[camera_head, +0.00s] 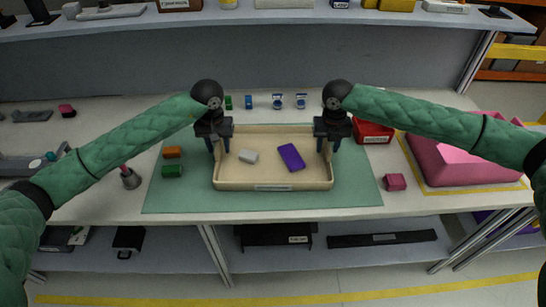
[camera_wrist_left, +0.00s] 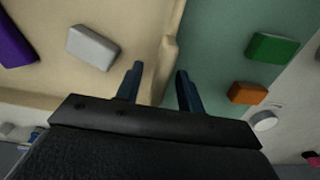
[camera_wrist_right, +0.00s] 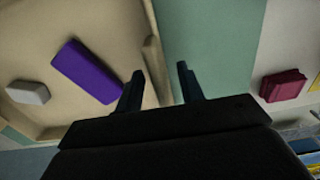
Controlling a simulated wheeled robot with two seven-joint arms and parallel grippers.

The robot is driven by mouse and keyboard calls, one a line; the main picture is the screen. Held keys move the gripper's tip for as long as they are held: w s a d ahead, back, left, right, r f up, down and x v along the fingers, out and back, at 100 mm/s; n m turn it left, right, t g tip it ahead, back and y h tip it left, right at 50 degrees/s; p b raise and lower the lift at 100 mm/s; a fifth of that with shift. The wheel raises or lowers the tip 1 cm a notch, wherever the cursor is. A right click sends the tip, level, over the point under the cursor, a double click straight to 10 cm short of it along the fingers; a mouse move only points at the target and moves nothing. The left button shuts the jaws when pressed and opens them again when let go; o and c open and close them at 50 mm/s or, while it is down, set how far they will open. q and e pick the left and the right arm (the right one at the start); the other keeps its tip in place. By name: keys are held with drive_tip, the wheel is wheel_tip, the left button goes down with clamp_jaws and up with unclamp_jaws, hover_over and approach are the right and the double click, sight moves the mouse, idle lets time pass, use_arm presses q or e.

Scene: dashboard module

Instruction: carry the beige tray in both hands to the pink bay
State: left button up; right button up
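The beige tray (camera_head: 225,183) rests on the green mat in the middle of the table. A white block (camera_head: 248,156) and a purple block (camera_head: 291,157) lie inside it. My left gripper (camera_head: 218,150) is at the tray's left side wall, with its fingers apart on either side of the wall (camera_wrist_left: 168,62). My right gripper (camera_head: 329,150) is at the right side wall in the same way, the wall (camera_wrist_right: 154,65) between its spread fingers. Neither pair looks closed on the wall. The pink bay (camera_head: 465,165) is a pink open-topped bin at the table's right.
A dark pink block (camera_head: 395,182) lies between the mat and the pink bay. Orange (camera_head: 172,152) and green (camera_head: 172,171) blocks lie left of the tray. Several small items stand behind it.

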use_arm(q)
clamp_jaws()
use_arm(e)
clamp_jaws()
use_arm(q)
drive_tip(key=shift+r, duration=0.25)
use_arm(e)
drive_tip(key=shift+r, duration=0.25)
